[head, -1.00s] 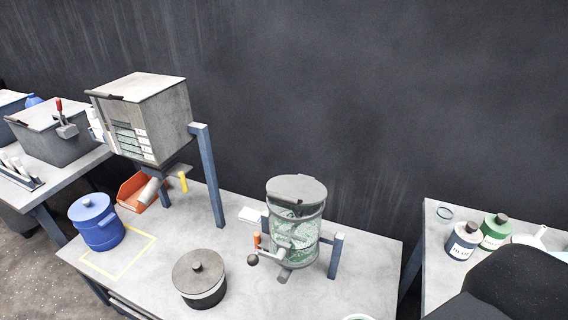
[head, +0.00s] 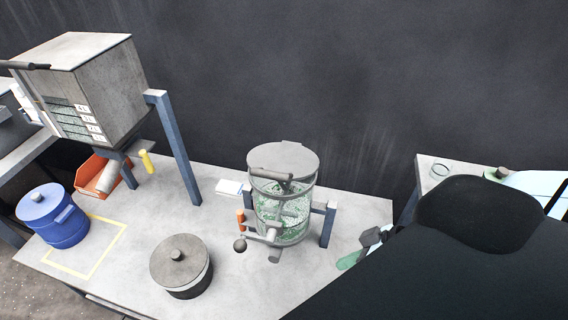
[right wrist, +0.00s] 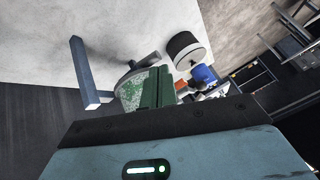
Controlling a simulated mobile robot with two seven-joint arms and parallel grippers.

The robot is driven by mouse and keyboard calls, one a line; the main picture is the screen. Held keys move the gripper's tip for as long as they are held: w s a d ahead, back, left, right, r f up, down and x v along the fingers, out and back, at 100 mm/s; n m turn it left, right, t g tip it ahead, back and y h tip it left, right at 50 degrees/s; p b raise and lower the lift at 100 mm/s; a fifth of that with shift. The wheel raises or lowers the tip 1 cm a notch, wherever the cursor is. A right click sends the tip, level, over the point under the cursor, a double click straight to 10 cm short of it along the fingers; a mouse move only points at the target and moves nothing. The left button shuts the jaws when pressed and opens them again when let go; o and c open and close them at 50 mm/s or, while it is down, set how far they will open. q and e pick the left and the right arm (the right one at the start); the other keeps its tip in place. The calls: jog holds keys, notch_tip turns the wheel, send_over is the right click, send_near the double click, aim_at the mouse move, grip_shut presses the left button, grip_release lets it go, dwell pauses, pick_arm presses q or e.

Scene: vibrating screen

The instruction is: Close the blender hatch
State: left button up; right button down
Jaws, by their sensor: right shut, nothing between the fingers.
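The blender is a clear drum (head: 281,213) with green-white granules inside, held on blue posts at the middle of the table. Its round grey hatch (head: 283,155) is at the top, with a dark bar handle at the front; I cannot tell whether it lies flush on the rim. My right gripper (head: 350,260) has green fingers and is to the right of the blender, lower in the picture and apart from it. In the right wrist view the shut fingers (right wrist: 157,88) overlap the drum (right wrist: 131,92) in the picture. My left gripper is not in view.
A dark lidded pot (head: 181,268) stands front left of the blender, and a blue pot (head: 55,216) stands farther left. A grey hopper machine (head: 105,85) stands at the back left. My right arm covers much of the right side table (head: 430,165).

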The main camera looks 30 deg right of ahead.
jog(key=w+d+r+n+t+y, duration=0.1)
jog(key=w+r+t+y, duration=0.3)
jog(key=r, duration=0.9)
jog(key=w+d+r+t+y, duration=0.15)
jog(key=w+r, duration=0.45)
jog(key=r, duration=0.7)
jog(key=shift+g, duration=0.35)
jog(key=shift+b+x, duration=0.3)
jog(key=shift+x, duration=4.6)
jog(key=shift+s+a+f, duration=0.25)
jog(key=shift+f, duration=0.4)
jog(key=shift+s+a+f, duration=0.25)
jog(key=shift+f, duration=0.4)
jog(key=shift+s+a+f, duration=0.25)
jog(key=shift+a+f, duration=0.05)
jog(key=shift+f, duration=0.35)
